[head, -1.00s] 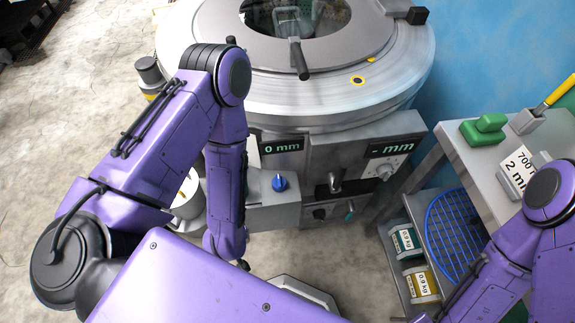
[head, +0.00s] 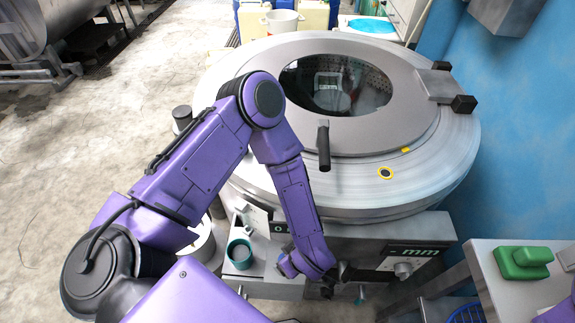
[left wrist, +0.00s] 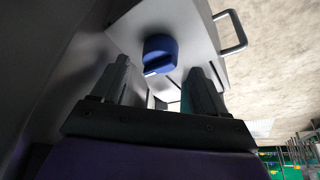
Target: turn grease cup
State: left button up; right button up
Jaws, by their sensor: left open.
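A blue round knob-like cap (left wrist: 160,52), probably the grease cup, sits on a pale grey block in the left wrist view. My left gripper (left wrist: 160,78) is open, with one finger to each side of the cap's line and the cap ahead of it; I cannot tell whether they touch. My right gripper is not in view.
The round drum machine (head: 440,165) with a dark glass lid fills the centre. A side table (head: 482,262) with a green block stands at the right.

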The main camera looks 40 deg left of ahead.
pick_arm(q)
jog(key=x, duration=0.2)
jog(key=shift+w+f, duration=0.1)
jog(key=shift+f, duration=0.25)
jog(key=shift+a+f, duration=0.2)
jog(key=shift+a, duration=0.05)
jog(key=c, duration=1)
jog(key=shift+r+m, duration=0.1)
jog(key=shift+m, duration=0.3)
